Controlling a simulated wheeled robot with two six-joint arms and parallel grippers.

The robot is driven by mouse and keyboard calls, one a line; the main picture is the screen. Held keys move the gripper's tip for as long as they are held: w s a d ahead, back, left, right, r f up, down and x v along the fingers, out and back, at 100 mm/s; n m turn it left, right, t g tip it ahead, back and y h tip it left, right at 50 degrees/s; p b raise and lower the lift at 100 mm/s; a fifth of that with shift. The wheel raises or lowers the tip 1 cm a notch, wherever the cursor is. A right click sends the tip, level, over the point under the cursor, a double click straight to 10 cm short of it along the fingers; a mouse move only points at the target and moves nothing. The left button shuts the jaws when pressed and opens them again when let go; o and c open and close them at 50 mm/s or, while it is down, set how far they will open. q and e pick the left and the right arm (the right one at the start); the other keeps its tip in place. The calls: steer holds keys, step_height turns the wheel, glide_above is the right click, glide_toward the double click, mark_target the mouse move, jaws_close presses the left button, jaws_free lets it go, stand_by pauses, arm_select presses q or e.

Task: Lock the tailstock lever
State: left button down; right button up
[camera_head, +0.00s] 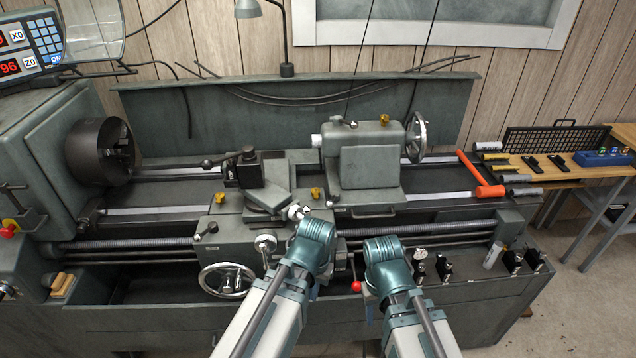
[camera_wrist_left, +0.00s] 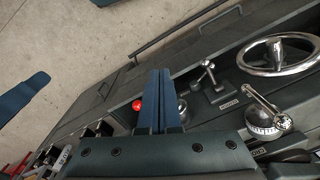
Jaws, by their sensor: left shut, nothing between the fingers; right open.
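The grey tailstock (camera_head: 370,165) sits on the lathe bed right of centre, with a chrome handwheel (camera_head: 418,138) at its right end. A small yellow knob (camera_head: 384,119) shows on top of it. I cannot tell which part is its lock lever. My left gripper (camera_wrist_left: 159,76) is shut and empty, low in front of the carriage; in the head view its fingers are mostly hidden behind my wrist. My right gripper (camera_wrist_left: 70,40) is open, its blue fingers apart, over the floor side of the left wrist view. Both are well below and in front of the tailstock.
The carriage has a tool post (camera_head: 249,168) and a handwheel (camera_head: 227,281). A red-knobbed lever (camera_head: 356,287) is close to my wrists. An orange-handled tool (camera_head: 478,172) lies right of the tailstock. The chuck (camera_head: 98,152) is at left. A wooden bench (camera_head: 540,170) stands right.

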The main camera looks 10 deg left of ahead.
arm_select(q)
steer(key=w+a+r+n+h+p, duration=0.1)
steer(key=w+a+r+p, duration=0.35)
steer(key=r+p, duration=0.35)
steer(key=w+a+r+t+h, duration=0.2)
steer(key=w+a+r, duration=0.1)
steer(key=w, duration=0.7)
steer(key=w+a+r+t+h, duration=0.2)
steer(key=w+a, duration=0.3)
steer(key=w, duration=0.6)
steer(key=shift+r+n+h, duration=0.3)
steer(key=shift+r, duration=0.1)
arm_select(e)
step_height(320, 180, up, 10)
arm_select(q)
steer(key=b, duration=0.9)
glide_toward(333, 199)
steer(key=a+f, duration=0.2)
steer(key=s+a+f, duration=0.1)
steer(key=a+f, duration=0.1)
steer(key=shift+f, duration=0.35)
steer(key=shift+s+d+r, duration=0.1)
steer(key=shift+d+r, duration=0.05)
steer(key=shift+d, duration=1.65)
arm_select(e)
step_height(333, 199, down, 9)
arm_select(q)
steer(key=shift+d+t, duration=0.15)
steer(key=shift+t, duration=0.15)
